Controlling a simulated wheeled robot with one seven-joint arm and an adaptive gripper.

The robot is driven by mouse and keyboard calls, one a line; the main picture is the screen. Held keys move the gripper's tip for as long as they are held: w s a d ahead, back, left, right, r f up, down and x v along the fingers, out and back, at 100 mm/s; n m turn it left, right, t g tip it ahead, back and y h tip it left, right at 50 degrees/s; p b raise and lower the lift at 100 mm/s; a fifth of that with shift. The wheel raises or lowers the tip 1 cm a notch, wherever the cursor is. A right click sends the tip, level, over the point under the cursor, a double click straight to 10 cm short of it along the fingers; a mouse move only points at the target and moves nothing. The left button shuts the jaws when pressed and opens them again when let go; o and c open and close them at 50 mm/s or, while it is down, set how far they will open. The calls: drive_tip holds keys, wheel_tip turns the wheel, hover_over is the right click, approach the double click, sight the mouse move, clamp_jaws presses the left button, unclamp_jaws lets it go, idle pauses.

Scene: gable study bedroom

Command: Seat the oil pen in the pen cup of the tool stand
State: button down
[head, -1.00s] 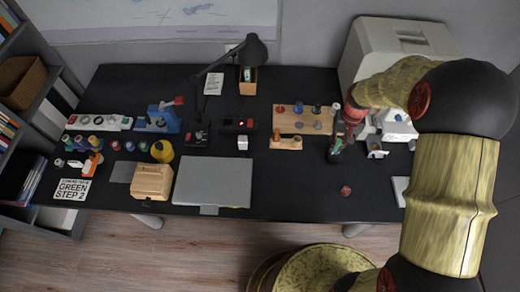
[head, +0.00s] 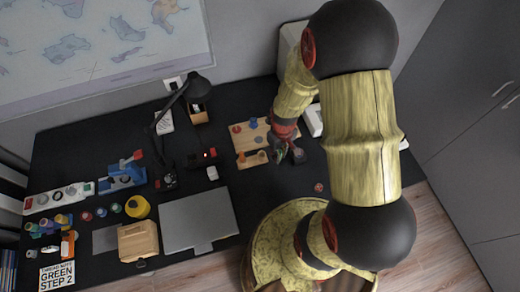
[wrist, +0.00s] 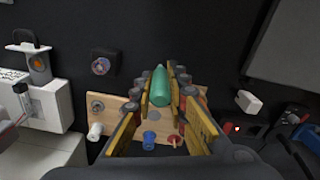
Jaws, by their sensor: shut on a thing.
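In the wrist view my gripper (wrist: 160,110) is shut on a green, round-ended pen-like body, the oil pen (wrist: 160,87), which lies between the fingers. In the head view my gripper (head: 287,150) is at the right edge of the wooden tool stand (head: 243,143), and the pen is hardly distinguishable there. The stand's board also shows below the fingers in the wrist view (wrist: 121,106). It carries a blue piece (wrist: 150,139), a red piece (wrist: 174,141) and a white cylinder (wrist: 95,131). I cannot tell which piece is the pen cup; my fingers hide part of the board.
A closed grey laptop (head: 198,219), a wooden box (head: 138,241) and a desk lamp (head: 197,88) stand to the left. A white machine (head: 312,119) is partly hidden behind my arm.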

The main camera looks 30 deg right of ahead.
drive_tip(key=shift+w+a+f+b, duration=0.2)
drive_tip(key=shift+w+a+f, duration=0.05)
drive_tip(key=shift+w+f, duration=1.6)
drive_tip(key=shift+w+a+f+b, duration=0.3)
drive_tip(key=shift+w+f, duration=1.3)
drive_tip(key=shift+f, duration=0.35)
drive_tip(key=shift+w+a+f+b, duration=0.15)
drive_tip(key=shift+w+a+f, duration=0.1)
drive_tip(key=shift+w+f, duration=1.6)
drive_tip(key=shift+s+f, duration=0.1)
drive_tip(key=shift+f, duration=0.05)
drive_tip(key=shift+f, duration=0.15)
drive_tip(key=c, duration=1.9)
unclamp_jaws()
drive_tip(key=shift+o, duration=0.7)
